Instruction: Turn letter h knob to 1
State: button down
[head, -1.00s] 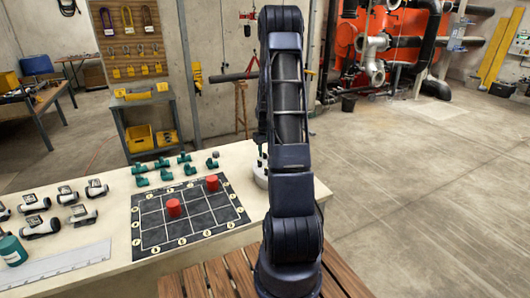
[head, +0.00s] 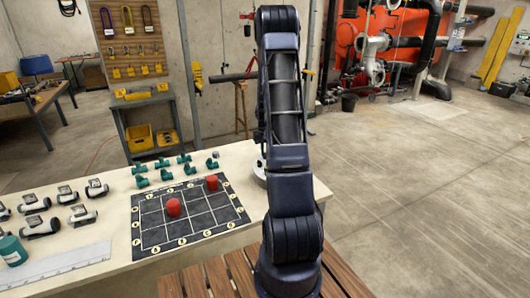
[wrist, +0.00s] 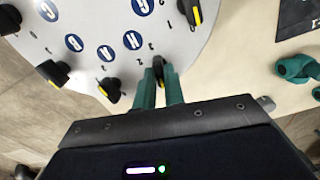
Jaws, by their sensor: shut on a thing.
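In the wrist view a round white panel (wrist: 185,25) carries several black knobs with yellow marks, blue letter labels and small numbers. The teal fingers of my gripper (wrist: 159,82) are shut on one black knob (wrist: 158,64) near the panel's lower edge. A blue label (wrist: 132,40) lies just above that knob; I cannot read its letter for sure. The fingers hide much of the held knob, so its pointing direction is unclear. In the head view my arm covers the gripper and most of the panel; only a white edge (head: 258,169) shows beside the arm.
Other knobs (wrist: 108,90) and (wrist: 53,73) stand left of my gripper on the panel. Teal fittings (wrist: 297,68) lie to the right on the bench.

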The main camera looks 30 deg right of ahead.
jog(key=m, duration=0.4)
jog(key=shift+m, duration=0.3)
jog(key=m, duration=0.5)
dwell(0.3)
jog(key=c, duration=1.5)
grip_release()
notch_tip(320, 180, up, 11)
jog(key=shift+f, duration=0.1)
